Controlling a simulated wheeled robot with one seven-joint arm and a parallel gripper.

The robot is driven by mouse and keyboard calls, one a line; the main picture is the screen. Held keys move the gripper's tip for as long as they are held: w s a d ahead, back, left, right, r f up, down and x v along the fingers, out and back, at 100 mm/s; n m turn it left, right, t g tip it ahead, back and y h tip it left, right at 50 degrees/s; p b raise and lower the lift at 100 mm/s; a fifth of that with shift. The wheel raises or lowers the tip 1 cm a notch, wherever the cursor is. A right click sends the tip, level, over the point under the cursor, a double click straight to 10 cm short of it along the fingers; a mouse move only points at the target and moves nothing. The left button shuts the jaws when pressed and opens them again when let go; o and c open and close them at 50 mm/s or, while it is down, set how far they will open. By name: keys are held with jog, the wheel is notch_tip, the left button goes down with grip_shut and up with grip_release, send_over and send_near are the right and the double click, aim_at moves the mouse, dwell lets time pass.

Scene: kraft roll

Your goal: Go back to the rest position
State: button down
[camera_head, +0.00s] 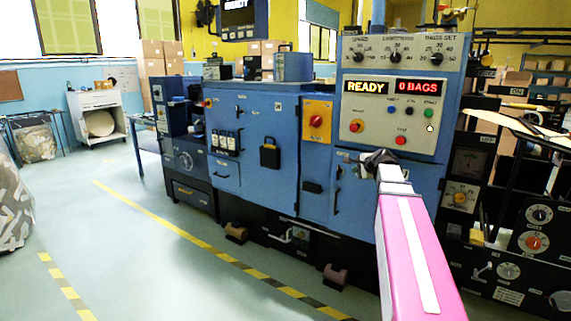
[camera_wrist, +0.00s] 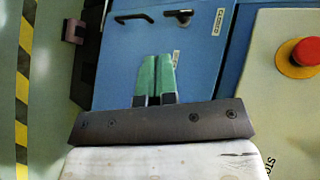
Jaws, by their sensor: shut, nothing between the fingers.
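My gripper (camera_wrist: 156,76) shows in the wrist view with its two green fingertips side by side, shut and empty. In the head view my gripper (camera_head: 378,160) is a dark shape at the end of my pink arm, in front of the blue machine (camera_head: 268,145). The control panel (camera_head: 398,100) above it reads READY and 0 BAGS. In the wrist view, a blue door (camera_wrist: 195,50) with dark handles lies beyond the fingertips. I cannot tell the exact gap between fingertips and door.
A red stop button (camera_wrist: 305,55) sits on a pale panel at the right of the wrist view. In the head view, black machinery with dials (camera_head: 530,240) stands at the right. Yellow-black floor tape (camera_head: 180,235) runs before the machine. The floor (camera_head: 130,240) at left is open.

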jog(key=s+a+f+n+g+h, duration=0.1)
jog(key=s+a+f+n+g, duration=0.25)
jog(key=s+f, duration=0.5)
jog(key=s+a+f+n+g, duration=0.3)
jog(key=s+a+f+n, duration=0.2)
jog(key=f, duration=0.7)
jog(key=s+a+f+n+g+h, duration=0.3)
jog(key=s+f+n, duration=0.4)
jog(key=s+f, duration=0.4)
jog(key=s+g, duration=0.1)
jog(key=s, duration=0.2)
jog(key=shift+s+f, duration=0.2)
jog(key=shift+f, duration=0.1)
jog(key=shift+g, duration=0.25)
